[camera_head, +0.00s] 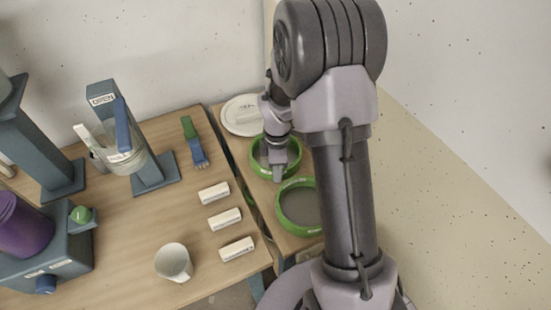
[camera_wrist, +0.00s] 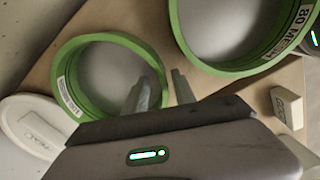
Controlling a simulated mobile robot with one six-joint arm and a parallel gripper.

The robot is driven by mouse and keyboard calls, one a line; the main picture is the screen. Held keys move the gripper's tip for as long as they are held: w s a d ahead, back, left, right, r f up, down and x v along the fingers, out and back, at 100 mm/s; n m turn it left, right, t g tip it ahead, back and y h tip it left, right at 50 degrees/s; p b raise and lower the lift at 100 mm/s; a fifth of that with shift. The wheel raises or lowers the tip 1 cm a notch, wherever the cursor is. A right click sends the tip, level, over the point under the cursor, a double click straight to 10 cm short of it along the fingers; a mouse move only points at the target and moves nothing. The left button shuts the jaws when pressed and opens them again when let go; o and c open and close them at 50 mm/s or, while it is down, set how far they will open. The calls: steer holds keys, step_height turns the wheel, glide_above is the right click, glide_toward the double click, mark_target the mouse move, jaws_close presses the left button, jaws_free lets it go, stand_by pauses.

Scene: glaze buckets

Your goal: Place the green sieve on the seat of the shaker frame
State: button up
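Two green sieves lie on the right-hand table. The far sieve (camera_head: 255,168) is beside the white lid and shows in the wrist view (camera_wrist: 85,113). The near sieve (camera_head: 284,219) reads "80 MESH" in the wrist view (camera_wrist: 181,35). My gripper (camera_head: 279,172) is over the far sieve. In the wrist view its fingers (camera_wrist: 158,88) are apart, with the sieve's right rim between them; I cannot tell whether they touch it. The shaker frame is not clearly identifiable; a blue-grey stand marked "OPEN" (camera_head: 101,99) holds a clear vessel on the left table.
A white lid (camera_head: 236,121) lies at the back of the right table. The left table holds a brush (camera_head: 196,150), several white labelled blocks (camera_head: 225,219), a white cup (camera_head: 174,261) and a blue-grey machine with a purple bucket (camera_head: 22,230). A narrow gap separates the tables.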

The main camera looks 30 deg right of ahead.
steer(key=shift+r, duration=0.1)
jaws_close()
stand_by(1.2)
